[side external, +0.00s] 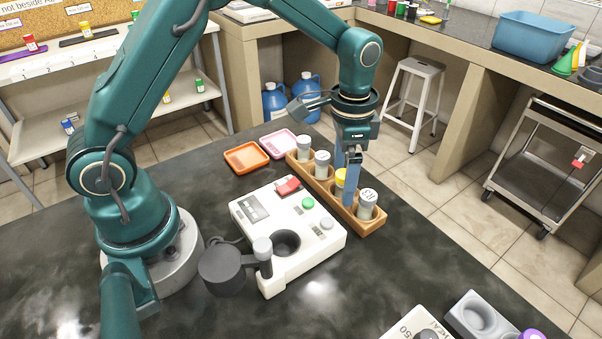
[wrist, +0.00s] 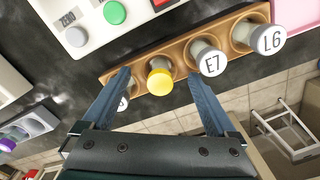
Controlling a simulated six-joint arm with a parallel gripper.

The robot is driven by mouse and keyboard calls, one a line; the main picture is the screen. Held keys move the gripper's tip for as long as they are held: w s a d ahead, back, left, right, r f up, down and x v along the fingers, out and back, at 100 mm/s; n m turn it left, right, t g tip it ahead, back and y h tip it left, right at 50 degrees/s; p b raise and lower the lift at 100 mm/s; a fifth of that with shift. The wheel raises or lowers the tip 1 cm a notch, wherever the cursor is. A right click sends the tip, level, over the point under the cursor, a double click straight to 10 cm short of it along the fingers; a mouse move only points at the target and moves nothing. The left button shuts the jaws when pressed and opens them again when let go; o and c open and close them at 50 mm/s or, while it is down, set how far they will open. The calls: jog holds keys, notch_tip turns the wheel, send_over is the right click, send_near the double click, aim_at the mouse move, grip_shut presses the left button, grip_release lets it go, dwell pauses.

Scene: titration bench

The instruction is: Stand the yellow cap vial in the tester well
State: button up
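The yellow cap vial (side external: 340,178) stands in the wooden rack among grey-capped vials; its yellow cap also shows in the wrist view (wrist: 160,82). My gripper (side external: 347,180) is open above the rack, its blue fingers on either side of the yellow cap. In the wrist view my gripper (wrist: 163,84) shows a gap on both sides of the cap. The white tester (side external: 318,245) lies in front of the rack. Its round dark well (side external: 286,242) looks empty, and its dark round lid (side external: 222,268) is swung aside.
The wooden rack (side external: 372,228) holds several grey-capped vials, including E7 (wrist: 212,62) and L6 (wrist: 271,39), close to my fingers. An orange tray (side external: 246,158) and a pink tray (side external: 279,144) lie behind the tester. A grey holder (side external: 478,318) sits at the front right.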

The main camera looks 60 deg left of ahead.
aim_at(341, 175)
jog(key=c, duration=1.3)
jog(key=shift+r, duration=3.8)
jog(key=shift+f, duration=0.15)
jog(key=shift+s+f, duration=0.15)
jog(key=shift+s, duration=0.15)
jog(key=shift+s+d+f+m, duration=0.35)
jog(key=shift+s+d+m, duration=0.45)
jog(key=shift+s, duration=1.65)
jog(key=shift+s+d+f+m, duration=0.4)
jog(key=shift+s+d+m, duration=0.3)
jog(key=shift+s, duration=1.7)
jog(key=shift+s+d+f+m, duration=0.35)
jog(key=shift+s+d+m, duration=0.45)
jog(key=shift+s, duration=1.65)
